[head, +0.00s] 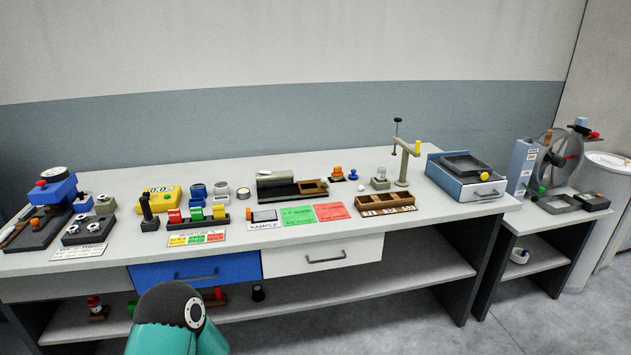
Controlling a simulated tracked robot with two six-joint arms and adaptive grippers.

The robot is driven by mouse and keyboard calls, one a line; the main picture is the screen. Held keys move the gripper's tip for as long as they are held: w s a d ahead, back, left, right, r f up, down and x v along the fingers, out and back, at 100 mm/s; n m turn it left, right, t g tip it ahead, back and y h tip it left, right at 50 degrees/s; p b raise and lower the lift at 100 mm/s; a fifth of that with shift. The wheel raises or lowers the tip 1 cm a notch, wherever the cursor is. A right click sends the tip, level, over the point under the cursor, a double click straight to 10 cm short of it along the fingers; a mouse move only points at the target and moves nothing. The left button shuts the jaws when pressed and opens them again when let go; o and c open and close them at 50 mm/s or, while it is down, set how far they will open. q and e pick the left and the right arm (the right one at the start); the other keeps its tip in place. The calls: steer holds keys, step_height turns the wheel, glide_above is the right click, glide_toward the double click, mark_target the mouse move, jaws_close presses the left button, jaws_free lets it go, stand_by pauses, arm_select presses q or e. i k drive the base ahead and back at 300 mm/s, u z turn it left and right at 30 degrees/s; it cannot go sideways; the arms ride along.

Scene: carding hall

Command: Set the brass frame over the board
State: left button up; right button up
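On the middle of the long bench is a low dark board (281,194) with a grey block (277,179) along its back left. A small tan, brass-coloured frame-like piece (312,187) lies at the board's right end. It is too small to tell whether it is the brass frame, or whether it rests on the board or is part of it. Neither of my grippers is in view. Only a teal and black link of my own arm shows at the bottom, in front of the drawers.
A brown compartment tray (386,209), a grey-blue box (466,178) and a stand with a post (404,165) are to the right. A yellow meter (159,198) and a blue device (52,188) are left. Coloured cards (299,217) lie in front. The blue drawer (195,273) is below.

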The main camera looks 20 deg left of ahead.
mark_target(313, 183)
steer(key=u, duration=0.2)
steer(key=i, duration=0.9)
steer(key=z, duration=0.2)
